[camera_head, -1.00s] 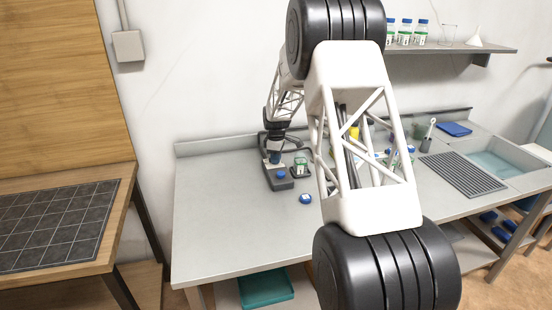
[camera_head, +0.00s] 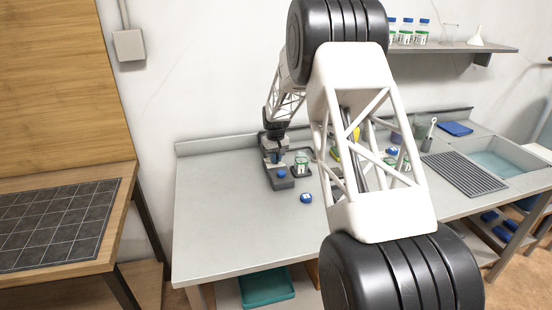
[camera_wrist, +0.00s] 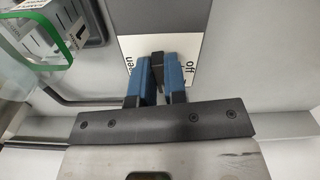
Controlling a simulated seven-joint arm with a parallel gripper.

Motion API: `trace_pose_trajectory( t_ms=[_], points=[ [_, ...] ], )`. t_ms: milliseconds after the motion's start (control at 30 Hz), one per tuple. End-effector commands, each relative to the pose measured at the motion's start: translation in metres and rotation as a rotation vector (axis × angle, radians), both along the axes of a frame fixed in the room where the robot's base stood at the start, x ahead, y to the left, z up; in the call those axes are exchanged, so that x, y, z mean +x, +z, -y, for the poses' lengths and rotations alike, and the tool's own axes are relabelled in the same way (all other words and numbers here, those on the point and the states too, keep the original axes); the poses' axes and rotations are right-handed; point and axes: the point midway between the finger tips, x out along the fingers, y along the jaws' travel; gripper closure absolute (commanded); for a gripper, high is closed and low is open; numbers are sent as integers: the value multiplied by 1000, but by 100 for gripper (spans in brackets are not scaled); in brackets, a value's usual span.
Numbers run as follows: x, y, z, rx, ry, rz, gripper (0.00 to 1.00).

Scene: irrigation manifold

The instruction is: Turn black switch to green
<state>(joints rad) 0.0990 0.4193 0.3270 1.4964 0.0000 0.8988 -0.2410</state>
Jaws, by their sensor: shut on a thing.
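In the wrist view, my gripper (camera_wrist: 157,78) has its two blue-padded fingers closed around a small black switch (camera_wrist: 157,58). The switch is mostly hidden between the fingers. It sits on a white label plate (camera_wrist: 185,45) with "off" on the right and a word ending in "een" on the left, partly covered by a finger. The exact direction of the switch is hard to tell. In the head view, my gripper (camera_head: 274,156) is down at the back of a grey device on the bench, small and partly hidden.
The grey device (camera_head: 280,184) has a blue knob (camera_head: 281,174) at its front. A glass jar with a green label (camera_head: 302,165) stands close to its right. A blue-capped item (camera_head: 306,198) lies in front. The left bench top is clear.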

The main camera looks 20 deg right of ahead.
Motion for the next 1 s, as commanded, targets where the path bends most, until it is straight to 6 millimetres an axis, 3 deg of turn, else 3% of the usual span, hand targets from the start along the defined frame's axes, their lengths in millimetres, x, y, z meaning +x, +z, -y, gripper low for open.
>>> trace_pose_trajectory(
  t_ms=[1000],
  points=[
    [3, 1, -7, 0, -964, 1, 100]
  ],
)
